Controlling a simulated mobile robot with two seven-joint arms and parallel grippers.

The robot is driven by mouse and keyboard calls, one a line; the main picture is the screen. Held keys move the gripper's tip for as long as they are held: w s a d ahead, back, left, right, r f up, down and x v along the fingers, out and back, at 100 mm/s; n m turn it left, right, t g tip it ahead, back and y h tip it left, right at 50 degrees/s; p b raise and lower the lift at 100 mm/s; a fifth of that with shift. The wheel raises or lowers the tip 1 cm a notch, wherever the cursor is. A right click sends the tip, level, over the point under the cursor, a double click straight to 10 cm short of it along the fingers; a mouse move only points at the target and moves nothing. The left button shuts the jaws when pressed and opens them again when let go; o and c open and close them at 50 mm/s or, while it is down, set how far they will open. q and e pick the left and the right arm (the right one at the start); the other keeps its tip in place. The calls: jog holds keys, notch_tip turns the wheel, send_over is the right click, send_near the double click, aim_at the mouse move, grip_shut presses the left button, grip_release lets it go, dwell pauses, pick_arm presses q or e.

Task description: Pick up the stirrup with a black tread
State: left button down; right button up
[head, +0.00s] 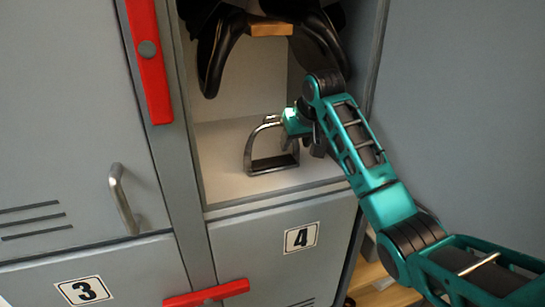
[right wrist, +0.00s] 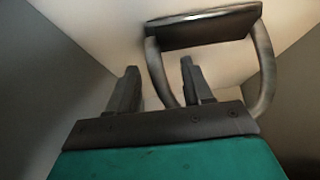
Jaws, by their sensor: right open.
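The metal stirrup (head: 249,150) with a black tread (head: 273,164) stands on the floor of the open locker compartment in the head view. In the right wrist view the stirrup (right wrist: 266,65) shows with its dark tread (right wrist: 205,29) at the top. My right gripper (head: 291,124) is at the stirrup's right side, near its upper part. In the right wrist view its two fingers (right wrist: 160,72) are apart, and one side bar of the stirrup appears between them. I cannot tell whether they touch it. My left gripper is not in view.
A black saddle (head: 214,55) rests on a wooden support (head: 270,29) above the stirrup. The compartment walls stand close on both sides. The compartment floor (head: 222,170) has room left of the stirrup.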

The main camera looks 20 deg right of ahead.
jog(key=shift+c, duration=0.3)
grip_shut()
dwell(0.3)
